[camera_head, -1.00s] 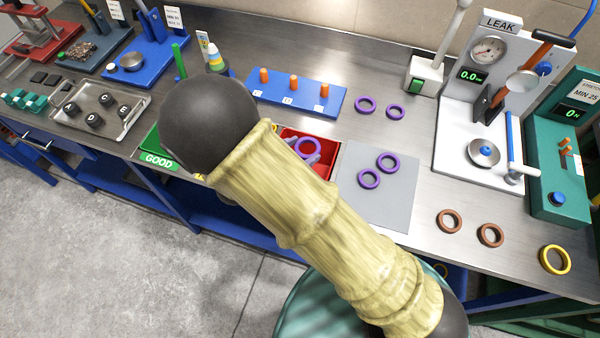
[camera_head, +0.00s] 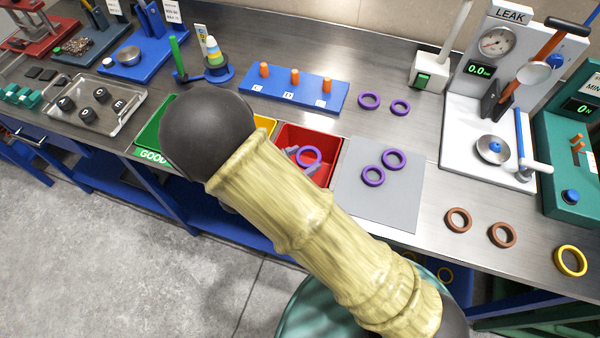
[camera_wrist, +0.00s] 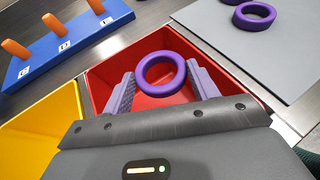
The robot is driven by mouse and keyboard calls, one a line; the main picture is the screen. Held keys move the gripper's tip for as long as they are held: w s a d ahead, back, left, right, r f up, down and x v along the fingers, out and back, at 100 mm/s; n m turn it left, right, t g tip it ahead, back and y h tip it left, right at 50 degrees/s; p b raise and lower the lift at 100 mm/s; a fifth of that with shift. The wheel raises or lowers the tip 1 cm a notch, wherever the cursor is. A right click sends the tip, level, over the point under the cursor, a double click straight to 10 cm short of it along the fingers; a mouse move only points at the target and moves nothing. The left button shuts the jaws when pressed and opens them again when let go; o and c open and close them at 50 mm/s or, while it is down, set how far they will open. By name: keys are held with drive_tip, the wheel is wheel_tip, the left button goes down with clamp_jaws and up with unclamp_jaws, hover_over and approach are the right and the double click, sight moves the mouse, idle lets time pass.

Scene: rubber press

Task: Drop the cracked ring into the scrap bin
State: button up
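A purple ring (camera_head: 309,157) sits between the fingertips of my gripper (camera_wrist: 161,77), above the red bin (camera_head: 290,138). In the wrist view the ring (camera_wrist: 160,55) spans the gap between both grey-purple fingers, which appear shut on its sides. The red bin (camera_wrist: 108,74) lies below it, with its inside visible around the fingers. No crack can be made out on the ring. My arm hides part of the bins in the head view.
A yellow bin (camera_wrist: 45,125) and a green bin (camera_head: 150,130) stand left of the red one. Right of it, a grey mat (camera_head: 350,195) carries two purple rings (camera_head: 373,176). A blue peg board (camera_head: 330,98) lies behind.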

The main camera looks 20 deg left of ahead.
drive_tip(key=o, duration=0.5)
drive_tip(key=b+v, duration=0.1)
drive_tip(key=v, duration=1.6)
drive_tip(key=shift+s+a+b, duration=0.15)
drive_tip(key=shift+a+b, duration=0.05)
drive_tip(key=shift+b, duration=0.15)
drive_tip(key=w+d+m+g, duration=0.1)
drive_tip(key=d, duration=0.2)
drive_tip(key=w+d+m+g+h, duration=0.1)
drive_tip(key=w+d+m+g, duration=0.1)
drive_tip(key=d, duration=0.1)
drive_tip(key=w+d+m+g, duration=0.2)
drive_tip(key=d, duration=0.1)
drive_tip(key=shift+w+r+h+p, duration=0.1)
drive_tip(key=shift+r+h+p, duration=0.1)
drive_tip(key=shift+h+p, duration=0.2)
drive_tip(key=w+d+r+m+g+y+p, duration=0.1)
drive_tip(key=w+d+r+m+g+y, duration=0.1)
drive_tip(key=d+m, duration=1)
drive_tip(key=w+d+r+m+g+y+p, duration=0.1)
drive_tip(key=d+r+m+y, duration=0.3)
drive_tip(key=d+m, duration=0.9)
drive_tip(key=shift+w+d+g+y+p, duration=0.4)
drive_tip(key=shift+d+g+y, duration=0.1)
drive_tip(key=shift+y, duration=0.7)
